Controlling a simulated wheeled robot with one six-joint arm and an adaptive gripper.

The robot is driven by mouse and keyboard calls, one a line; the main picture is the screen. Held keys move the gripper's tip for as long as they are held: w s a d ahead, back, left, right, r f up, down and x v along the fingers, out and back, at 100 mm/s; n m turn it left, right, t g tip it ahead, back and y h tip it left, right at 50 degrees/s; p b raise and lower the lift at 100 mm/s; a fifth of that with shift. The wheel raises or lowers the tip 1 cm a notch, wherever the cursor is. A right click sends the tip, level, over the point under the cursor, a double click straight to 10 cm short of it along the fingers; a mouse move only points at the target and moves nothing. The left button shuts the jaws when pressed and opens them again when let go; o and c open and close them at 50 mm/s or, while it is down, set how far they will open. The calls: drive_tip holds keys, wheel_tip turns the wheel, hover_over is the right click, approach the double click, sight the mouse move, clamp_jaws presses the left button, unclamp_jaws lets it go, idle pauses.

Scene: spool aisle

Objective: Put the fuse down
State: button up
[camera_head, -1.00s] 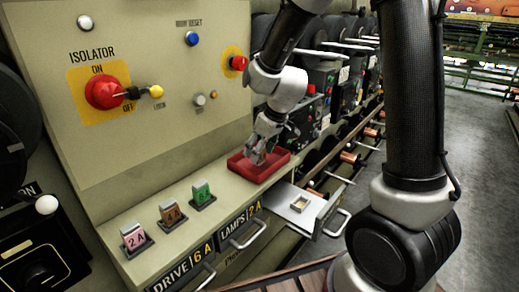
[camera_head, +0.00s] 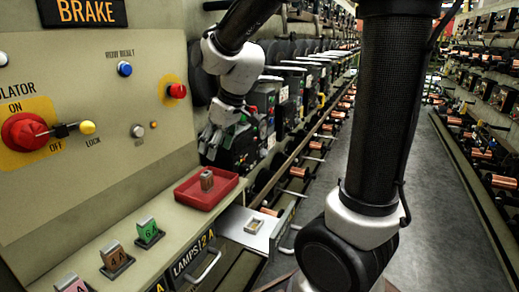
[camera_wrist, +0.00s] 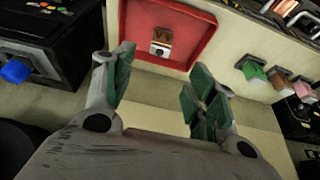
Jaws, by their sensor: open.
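A small brown fuse (camera_head: 207,181) stands upright in the shallow red tray (camera_head: 228,190) on the ledge of the panel. In the wrist view the fuse (camera_wrist: 161,42) shows brown with a pale lower part, inside the red tray (camera_wrist: 205,22) and clear of its walls. My gripper (camera_head: 213,150) is above the tray, apart from the fuse. In the wrist view my gripper (camera_wrist: 163,82) is open, its green-padded fingers spread with nothing between them.
Green (camera_head: 147,230), brown (camera_head: 113,257) and pink (camera_head: 73,286) fuses stand in holders along the ledge. An open drawer (camera_head: 236,223) holding a small part juts out below the tray. The isolator panel (camera_head: 100,170) rises behind; the aisle floor (camera_head: 400,190) at right is clear.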

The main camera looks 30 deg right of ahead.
drive_tip(key=s+d+r+m, duration=0.1)
drive_tip(key=s+d+m, duration=0.1)
drive_tip(key=s+d, duration=0.2)
drive_tip(key=s+d+r+m+h, duration=0.1)
drive_tip(key=s+d, duration=0.3)
drive_tip(key=s, duration=0.6)
drive_tip(key=s+d+r+m+h, duration=0.1)
drive_tip(key=s+d+r+m, duration=0.1)
drive_tip(key=s, duration=0.5)
drive_tip(key=d+m, duration=0.1)
drive_tip(key=d, duration=0.1)
drive_tip(key=shift+s+d+r+m+t, duration=0.2)
drive_tip(key=shift+d+r+m+t, duration=0.1)
drive_tip(key=shift+d, duration=0.05)
